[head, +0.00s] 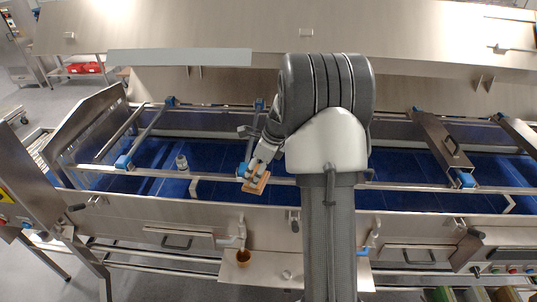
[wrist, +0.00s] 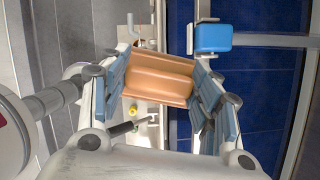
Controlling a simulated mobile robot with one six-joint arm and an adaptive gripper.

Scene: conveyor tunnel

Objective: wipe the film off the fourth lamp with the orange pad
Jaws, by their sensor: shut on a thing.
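My gripper (head: 257,176) is shut on the orange pad (head: 255,186) over the front rail of the conveyor. In the wrist view the pad (wrist: 158,82) sits between the two blue-grey fingers of my gripper (wrist: 160,85), spanning the gap. Several blue blocks sit along the conveyor frame; one (wrist: 213,38) shows just beyond the right finger in the wrist view, apart from the pad. It appears in the head view as the block (head: 243,169) left of my gripper. I cannot tell which thing is the fourth lamp, and no film can be made out.
The blue conveyor belt (head: 330,188) runs across behind the front rail (head: 420,188). A small jar-like object (head: 181,162) stands on the belt at left. A raised steel hood (head: 220,25) spans the back.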

